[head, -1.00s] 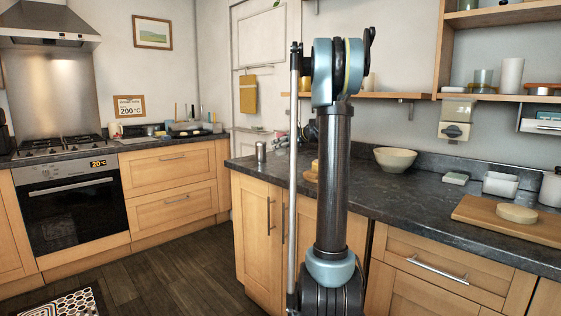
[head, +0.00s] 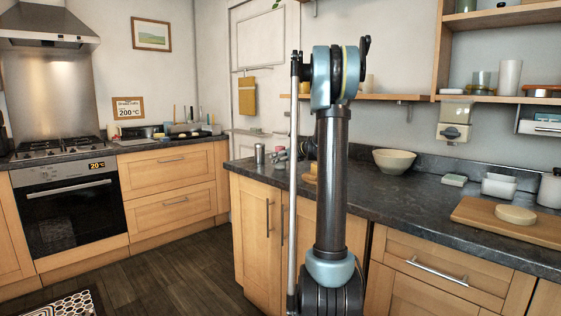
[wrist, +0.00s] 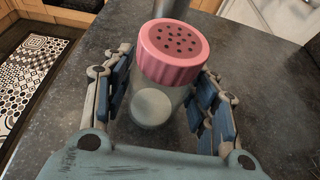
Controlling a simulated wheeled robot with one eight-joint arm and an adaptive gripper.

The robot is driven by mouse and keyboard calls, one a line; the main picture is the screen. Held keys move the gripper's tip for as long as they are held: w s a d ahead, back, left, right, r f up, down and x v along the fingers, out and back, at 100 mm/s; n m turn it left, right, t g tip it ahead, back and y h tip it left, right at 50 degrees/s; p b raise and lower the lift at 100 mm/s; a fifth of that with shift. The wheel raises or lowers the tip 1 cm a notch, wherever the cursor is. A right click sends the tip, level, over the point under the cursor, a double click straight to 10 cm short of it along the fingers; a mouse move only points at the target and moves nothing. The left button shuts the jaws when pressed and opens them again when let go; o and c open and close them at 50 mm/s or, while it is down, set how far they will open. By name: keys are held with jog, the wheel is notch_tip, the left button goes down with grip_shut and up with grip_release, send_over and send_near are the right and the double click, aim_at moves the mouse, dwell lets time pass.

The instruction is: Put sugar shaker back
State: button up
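The sugar shaker (wrist: 172,57) has a clear glass body, a pink ribbed lid with dark holes, and pale contents low inside. In the wrist view it is upright between the two blue-padded fingers of my gripper (wrist: 165,105). The fingers are around its glass body, below the lid. A thin gap seems to show at the left finger, and contact at the right finger is unclear. The shaker appears to stand on the dark counter. In the head view my arm hides most of the gripper, and a small pinkish thing (head: 280,156) shows just left of it.
A metal cylinder (head: 260,154) stands near the left end of the dark counter (head: 425,198). A cream bowl (head: 394,161), a white tub (head: 498,186) and a wooden board (head: 503,226) are to the right. Shelves (head: 396,98) run above.

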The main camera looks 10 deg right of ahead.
jog(key=shift+o, duration=0.2)
jog(key=shift+r, duration=0.1)
jog(key=v, duration=1.2)
